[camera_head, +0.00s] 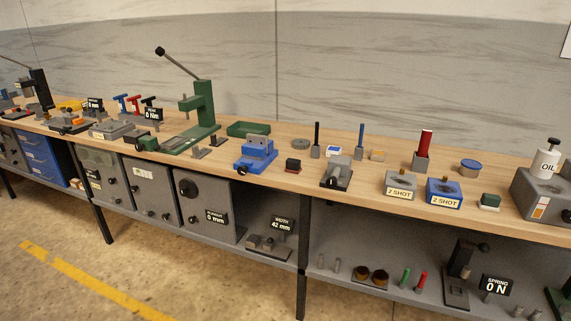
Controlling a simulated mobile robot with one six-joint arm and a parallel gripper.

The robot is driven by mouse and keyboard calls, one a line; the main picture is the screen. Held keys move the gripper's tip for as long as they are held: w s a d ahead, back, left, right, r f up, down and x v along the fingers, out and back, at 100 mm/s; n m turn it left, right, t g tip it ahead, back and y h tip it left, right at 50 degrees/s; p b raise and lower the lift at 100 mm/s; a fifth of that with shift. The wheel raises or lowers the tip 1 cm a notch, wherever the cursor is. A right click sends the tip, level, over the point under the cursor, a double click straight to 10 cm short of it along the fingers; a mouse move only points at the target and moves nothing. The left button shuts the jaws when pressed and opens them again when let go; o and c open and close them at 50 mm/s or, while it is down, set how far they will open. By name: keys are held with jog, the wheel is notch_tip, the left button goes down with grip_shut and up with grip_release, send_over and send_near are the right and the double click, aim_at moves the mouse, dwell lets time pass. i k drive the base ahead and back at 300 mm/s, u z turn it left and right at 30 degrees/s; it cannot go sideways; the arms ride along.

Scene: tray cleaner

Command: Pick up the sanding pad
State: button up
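I cannot tell for certain which object is the sanding pad. A small block with a dark green top and pale base (489,201) sits near the bench's front edge at the right. A small dark block with a reddish lower part (292,165) lies right of the blue vise. A flat tan-yellow piece (377,155) lies farther back, right of the blue upright tool. All three rest on the wooden bench top. My gripper is not in this view.
The long wooden bench (305,182) is crowded. A green lever press (200,115), a blue vise (256,153), a grey vise (337,174), two "2 SHOT" boxes (401,185) and an oil bottle (547,160) stand on it. A grey shelf runs below; the floor in front is clear.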

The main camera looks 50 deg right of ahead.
aim_at(293, 165)
jog(key=i, duration=0.85)
jog(key=z, duration=0.05)
